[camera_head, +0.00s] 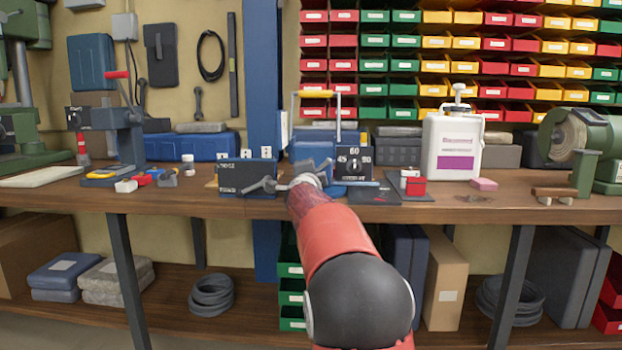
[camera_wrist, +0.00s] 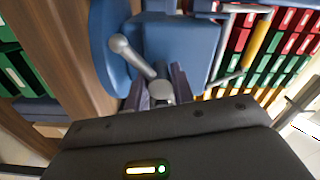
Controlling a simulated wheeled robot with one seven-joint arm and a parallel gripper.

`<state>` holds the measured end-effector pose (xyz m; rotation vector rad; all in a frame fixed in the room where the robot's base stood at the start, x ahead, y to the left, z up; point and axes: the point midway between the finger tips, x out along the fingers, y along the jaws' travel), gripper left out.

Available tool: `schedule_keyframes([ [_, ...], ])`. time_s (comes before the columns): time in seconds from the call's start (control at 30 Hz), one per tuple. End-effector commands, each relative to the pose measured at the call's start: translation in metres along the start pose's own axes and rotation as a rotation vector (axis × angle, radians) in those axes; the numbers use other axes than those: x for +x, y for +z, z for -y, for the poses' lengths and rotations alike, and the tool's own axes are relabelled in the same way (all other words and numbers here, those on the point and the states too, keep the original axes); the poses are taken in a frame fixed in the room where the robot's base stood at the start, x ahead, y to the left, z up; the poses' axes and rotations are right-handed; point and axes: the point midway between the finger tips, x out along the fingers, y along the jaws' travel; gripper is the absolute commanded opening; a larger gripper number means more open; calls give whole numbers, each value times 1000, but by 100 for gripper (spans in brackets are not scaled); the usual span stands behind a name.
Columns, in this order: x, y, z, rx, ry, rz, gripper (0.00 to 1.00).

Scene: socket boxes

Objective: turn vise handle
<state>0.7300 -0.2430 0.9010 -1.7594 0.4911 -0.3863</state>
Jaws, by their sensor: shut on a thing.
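The blue vise (camera_wrist: 185,45) fills the top of the wrist view. Its pale metal handle (camera_wrist: 138,58) runs aslant, with a round knob at the upper left end. My gripper (camera_wrist: 160,92) is shut on the handle near its lower end. The handle (camera_head: 265,187) shows there sticking out to the left of my gripper (camera_head: 309,171), at the bench's front edge.
A green grinder (camera_head: 600,140) is at right.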

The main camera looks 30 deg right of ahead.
Motion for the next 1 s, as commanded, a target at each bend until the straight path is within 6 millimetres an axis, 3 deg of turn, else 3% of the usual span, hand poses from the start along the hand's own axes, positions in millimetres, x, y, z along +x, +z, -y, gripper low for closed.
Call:
schedule_keyframes([
  [0.6, 0, 2, -4, 538, 7, 2, 2],
  [1.0, 0, 2, -3, 703, 8, 3, 2],
])
